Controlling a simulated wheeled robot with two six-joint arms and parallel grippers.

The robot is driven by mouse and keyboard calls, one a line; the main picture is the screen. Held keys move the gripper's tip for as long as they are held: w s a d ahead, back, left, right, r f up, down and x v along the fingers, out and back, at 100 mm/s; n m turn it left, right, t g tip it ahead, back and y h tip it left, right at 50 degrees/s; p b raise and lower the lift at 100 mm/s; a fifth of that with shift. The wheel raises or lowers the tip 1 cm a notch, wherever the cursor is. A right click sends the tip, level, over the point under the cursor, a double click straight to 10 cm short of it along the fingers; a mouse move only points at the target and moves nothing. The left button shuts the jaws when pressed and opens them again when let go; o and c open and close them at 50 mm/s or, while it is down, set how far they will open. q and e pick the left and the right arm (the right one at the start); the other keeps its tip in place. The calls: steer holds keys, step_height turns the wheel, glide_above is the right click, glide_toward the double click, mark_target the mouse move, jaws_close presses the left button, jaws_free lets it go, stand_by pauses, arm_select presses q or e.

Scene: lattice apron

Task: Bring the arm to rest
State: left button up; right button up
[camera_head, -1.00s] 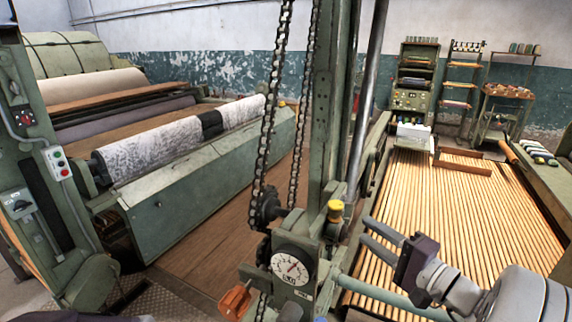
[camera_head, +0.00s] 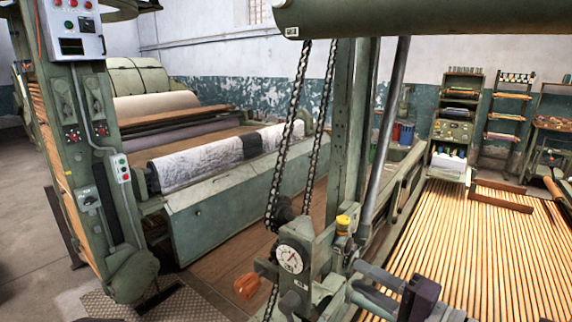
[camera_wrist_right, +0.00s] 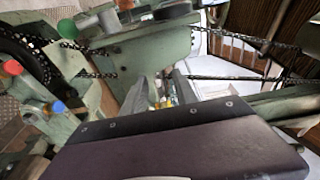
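My right gripper (camera_head: 356,279) is at the lower right of the head view, just right of the green machine post with the round dial (camera_head: 291,258). Its two grey fingers are apart with nothing seen between them. In the right wrist view the fingers (camera_wrist_right: 160,88) also stand apart, beyond the dark gripper body, with green machine parts behind them. I cannot tell whether a finger touches the machine. My left gripper is not in view.
Chains (camera_head: 288,140) hang beside the green post (camera_head: 347,140). A slatted bed (camera_head: 480,250) lies at right, with shelves (camera_head: 455,120) behind it. A patterned fabric roll (camera_head: 205,165) and a control column (camera_head: 95,170) stand at left. Bare floor (camera_head: 30,235) shows far left.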

steer(key=s+a+f+n+g+y+p, duration=0.25)
steer(key=s+a+n+g, duration=0.35)
steer(key=a, duration=0.4)
steer(key=s+a+f+n+g+h+p, duration=0.25)
steer(key=s+f+g+h, duration=0.25)
steer(key=s+f+g, duration=0.45)
steer(key=s+d+f+n+h+p, duration=0.1)
steer(key=s+d+f+h+p, duration=0.15)
steer(key=s+d+h, duration=0.2)
steer(key=w+d+f+t+h+b, duration=0.1)
steer(key=w+d+f+t+h, duration=0.2)
steer(key=w+d, duration=0.4)
steer(key=d+t+h, duration=0.1)
steer(key=d, duration=0.2)
steer(key=shift+w+f+h, duration=0.15)
steer(key=shift+f+h, duration=0.15)
steer(key=shift+h, duration=0.1)
